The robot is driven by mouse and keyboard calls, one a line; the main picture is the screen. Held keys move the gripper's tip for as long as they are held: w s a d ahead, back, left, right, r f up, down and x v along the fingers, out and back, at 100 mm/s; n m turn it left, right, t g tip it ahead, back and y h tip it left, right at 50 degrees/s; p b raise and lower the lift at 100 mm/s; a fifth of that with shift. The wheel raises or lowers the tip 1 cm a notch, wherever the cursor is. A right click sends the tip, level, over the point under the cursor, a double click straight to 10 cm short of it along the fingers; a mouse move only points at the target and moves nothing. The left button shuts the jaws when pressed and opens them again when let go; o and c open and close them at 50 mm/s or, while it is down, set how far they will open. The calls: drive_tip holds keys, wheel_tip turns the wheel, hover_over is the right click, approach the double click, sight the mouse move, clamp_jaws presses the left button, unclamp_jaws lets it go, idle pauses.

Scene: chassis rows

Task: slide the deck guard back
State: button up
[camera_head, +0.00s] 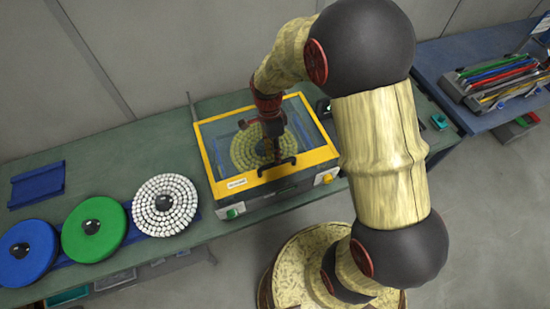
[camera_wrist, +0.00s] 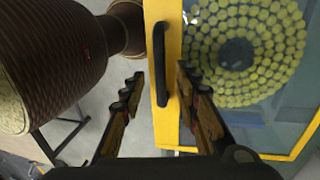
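The deck guard is a clear panel in a yellow frame (camera_head: 211,160) on a boxy machine on the green bench. Through it shows a disc of yellow-topped tubes (camera_wrist: 240,45). The guard's black bar handle (camera_wrist: 159,65) is on the yellow front strip. My gripper (camera_wrist: 158,73) is open, one finger on each side of the handle, with a visible gap on both sides. In the head view my gripper (camera_head: 273,150) is above the front of the guard, and the arm hides part of the panel.
Blue (camera_head: 27,252), green (camera_head: 94,229) and white-topped (camera_head: 165,204) discs lie left of the machine. A blue rack (camera_head: 38,184) lies behind them. A small teal item (camera_head: 439,121) is on the bench at right. A blue table (camera_head: 480,55) with coloured trays stands farther right.

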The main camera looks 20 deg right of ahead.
drive_tip(key=shift+s+f, duration=0.15)
drive_tip(key=shift+f, duration=0.7)
drive_tip(key=shift+s+f, duration=0.15)
drive_tip(key=shift+f, duration=0.7)
drive_tip(key=shift+c, duration=0.5)
clamp_jaws()
